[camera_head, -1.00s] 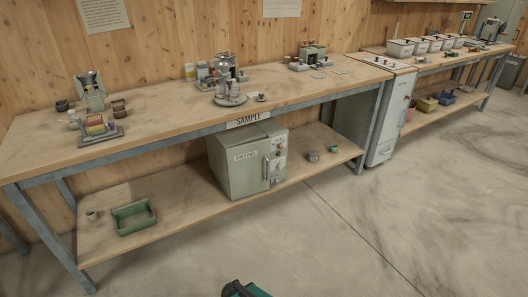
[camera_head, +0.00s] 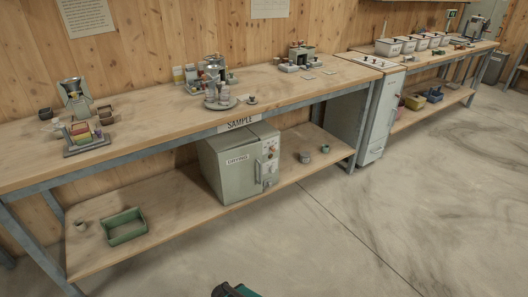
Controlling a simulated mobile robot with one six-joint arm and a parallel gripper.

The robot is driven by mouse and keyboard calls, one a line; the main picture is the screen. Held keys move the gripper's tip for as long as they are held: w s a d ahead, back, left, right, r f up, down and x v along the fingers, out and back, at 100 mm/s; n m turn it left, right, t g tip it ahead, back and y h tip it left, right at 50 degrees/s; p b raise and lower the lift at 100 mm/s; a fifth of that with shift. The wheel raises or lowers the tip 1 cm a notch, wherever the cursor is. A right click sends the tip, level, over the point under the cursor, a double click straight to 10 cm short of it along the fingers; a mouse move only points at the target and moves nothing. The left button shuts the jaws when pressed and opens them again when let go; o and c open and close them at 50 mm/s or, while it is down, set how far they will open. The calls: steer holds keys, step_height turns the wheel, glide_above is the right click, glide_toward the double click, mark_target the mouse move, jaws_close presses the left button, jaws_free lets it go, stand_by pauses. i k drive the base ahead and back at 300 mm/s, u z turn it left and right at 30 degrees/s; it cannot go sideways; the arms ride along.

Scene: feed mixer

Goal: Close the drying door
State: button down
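The grey-green drying oven (camera_head: 212,185) stands on the lower shelf under the long workbench, below the SAMPLE sign. Its drying door (camera_head: 236,174) faces the front and bears a DRYING label, with a pale upright handle (camera_head: 258,172) on its right side. The door looks nearly in line with the control panel (camera_head: 270,160) on its right. I cannot tell whether it is fully shut or slightly ajar. My gripper's fingers are not visible. Only a dark and teal part of my own body shows at the bottom edge, well apart from the oven.
A tall white cabinet (camera_head: 379,125) stands further right. The concrete floor (camera_head: 340,240) in front is clear.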

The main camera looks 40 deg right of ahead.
mark_target(240, 167)
steer(key=i, duration=0.9)
steer(key=u, duration=0.05)
